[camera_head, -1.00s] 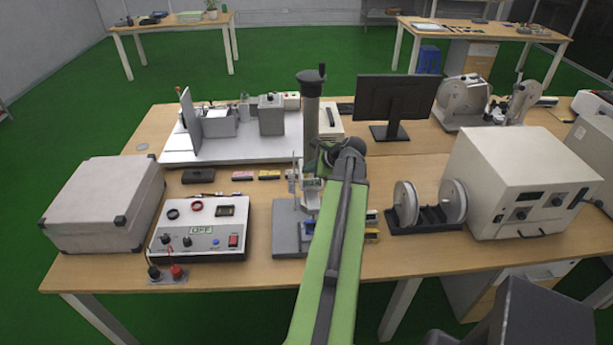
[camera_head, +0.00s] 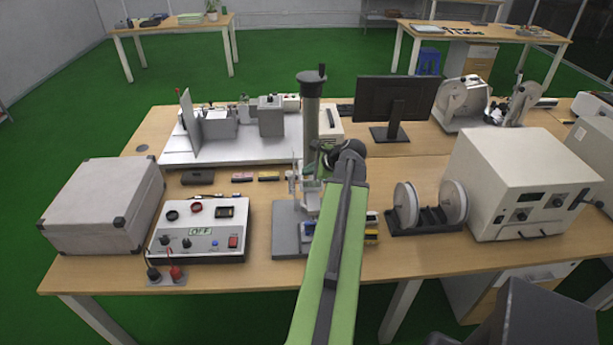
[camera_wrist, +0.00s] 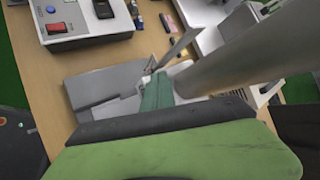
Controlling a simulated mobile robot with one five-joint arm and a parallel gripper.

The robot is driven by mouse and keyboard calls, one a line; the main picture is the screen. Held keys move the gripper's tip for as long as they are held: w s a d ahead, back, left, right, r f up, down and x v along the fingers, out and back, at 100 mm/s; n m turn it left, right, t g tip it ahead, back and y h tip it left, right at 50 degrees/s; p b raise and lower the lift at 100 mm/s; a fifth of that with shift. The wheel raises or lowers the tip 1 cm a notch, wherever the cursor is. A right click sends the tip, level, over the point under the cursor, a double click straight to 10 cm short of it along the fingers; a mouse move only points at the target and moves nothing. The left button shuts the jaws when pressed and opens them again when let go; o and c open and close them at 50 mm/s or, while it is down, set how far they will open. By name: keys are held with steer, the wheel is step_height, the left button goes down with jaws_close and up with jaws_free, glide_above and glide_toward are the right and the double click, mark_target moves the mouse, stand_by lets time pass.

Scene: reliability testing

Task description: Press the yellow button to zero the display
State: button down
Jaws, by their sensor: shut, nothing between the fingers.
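A press-like stand with a grey column (camera_head: 310,110) and a grey base (camera_head: 287,240) stands in the middle of the table. My gripper (camera_wrist: 153,106) is shut and empty in the wrist view, its green fingers over or beside the stand's base. The grey column crosses close on the right there. In the head view my arm hides the gripper's tips and part of the stand. No display on the stand is readable.
A control box (camera_head: 202,228) with knobs and a red switch stands left of the stand, with a grey case (camera_head: 100,205) beyond it. Right are a black rack with two discs (camera_head: 430,212) and a large white instrument (camera_head: 525,185). A monitor (camera_head: 397,105) stands behind.

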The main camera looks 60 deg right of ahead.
steer(key=shift+r, duration=0.1)
steer(key=shift+r+p, duration=0.6)
steer(key=shift+p, duration=0.15)
steer(key=shift+r, duration=0.1)
step_height(320, 180, up, 5)
steer(key=p, duration=0.5)
